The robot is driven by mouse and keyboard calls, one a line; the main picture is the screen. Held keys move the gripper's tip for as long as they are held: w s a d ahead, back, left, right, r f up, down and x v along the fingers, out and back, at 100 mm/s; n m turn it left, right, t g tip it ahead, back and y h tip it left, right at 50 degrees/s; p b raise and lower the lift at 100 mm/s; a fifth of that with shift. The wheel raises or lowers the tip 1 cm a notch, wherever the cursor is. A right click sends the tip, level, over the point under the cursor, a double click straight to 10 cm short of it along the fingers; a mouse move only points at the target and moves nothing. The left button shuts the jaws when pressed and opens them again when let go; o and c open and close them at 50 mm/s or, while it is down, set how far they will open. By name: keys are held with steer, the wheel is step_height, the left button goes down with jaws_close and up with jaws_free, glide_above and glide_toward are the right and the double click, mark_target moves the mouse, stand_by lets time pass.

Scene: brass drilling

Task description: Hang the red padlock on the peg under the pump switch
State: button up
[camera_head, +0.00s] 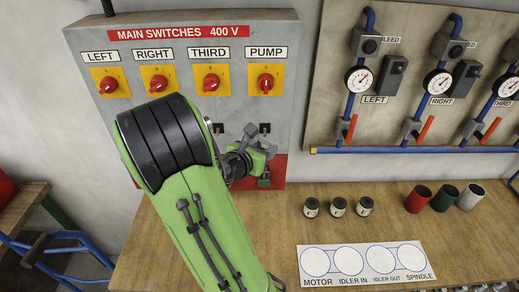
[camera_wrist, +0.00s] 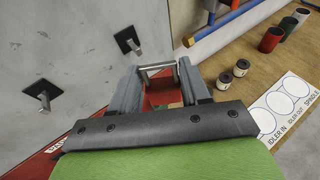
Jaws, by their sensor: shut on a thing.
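The red padlock (camera_wrist: 160,93) sits between the jaws of my gripper (camera_wrist: 156,86) in the wrist view, its silver shackle pointing away from the palm. My gripper (camera_head: 266,150) is shut on it and held in front of the lower right of the switch panel. In the head view I cannot make out the padlock against the red area behind. The pump switch (camera_head: 265,84) is a red knob on a yellow plate. Its peg (camera_head: 265,128) is below it; it also shows in the wrist view (camera_wrist: 131,43), apart from the shackle. Another peg (camera_wrist: 42,89) is to its left.
The grey switch panel (camera_head: 90,50) has a red band along its bottom. A gauge board (camera_head: 330,60) with blue pipes and red-handled valves is at right. On the wooden bench (camera_head: 170,260) are small dark jars (camera_head: 338,206), coloured cups (camera_head: 444,197) and a white marked sheet (camera_head: 325,278).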

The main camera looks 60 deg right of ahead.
steer(key=w+d+f, duration=0.1)
steer(key=w+d, duration=0.1)
steer(key=d, duration=0.3)
steer(key=shift+w+d, duration=0.3)
steer(key=shift+w, duration=0.1)
steer(key=shift+a+f, duration=0.1)
steer(key=shift+f, duration=0.15)
stand_by(0.5)
steer(key=o, duration=1.2)
steer(key=shift+s, duration=0.15)
steer(key=shift+r, duration=0.1)
